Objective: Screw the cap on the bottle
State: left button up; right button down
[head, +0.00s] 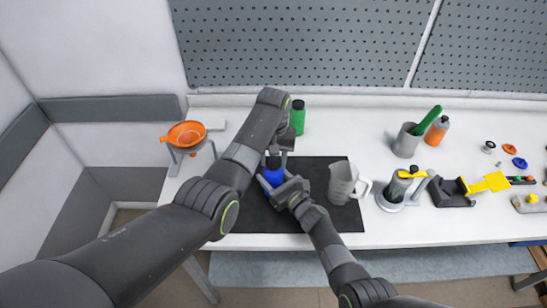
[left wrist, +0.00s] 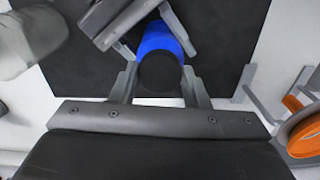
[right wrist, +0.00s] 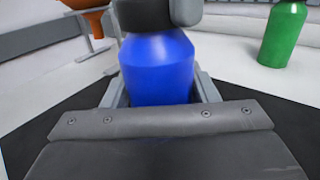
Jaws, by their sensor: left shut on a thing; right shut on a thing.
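The blue bottle (head: 275,177) stands upright on the black mat (head: 237,207), in front of me. My right gripper (right wrist: 158,90) is shut around the bottle's body from the near side. The black cap (left wrist: 160,75) is at the bottle's top, between the fingers of my left gripper (left wrist: 160,84), which comes from above and is shut on it. In the right wrist view a dark shape covers the bottle's neck, so I cannot tell how far the cap is threaded.
A grey jug (head: 342,182) stands close right of the bottle. A green bottle (head: 297,118) stands behind. An orange funnel (head: 186,134) sits in a stand at left. A grey cup (head: 406,141) and several small parts lie to the right. The mat's front left is clear.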

pick_arm(q)
jog(key=m, duration=1.1)
jog(key=o, duration=1.2)
notch_tip(320, 180, up, 12)
pick_arm(e)
jog(key=shift+c, duration=2.3)
grip_release()
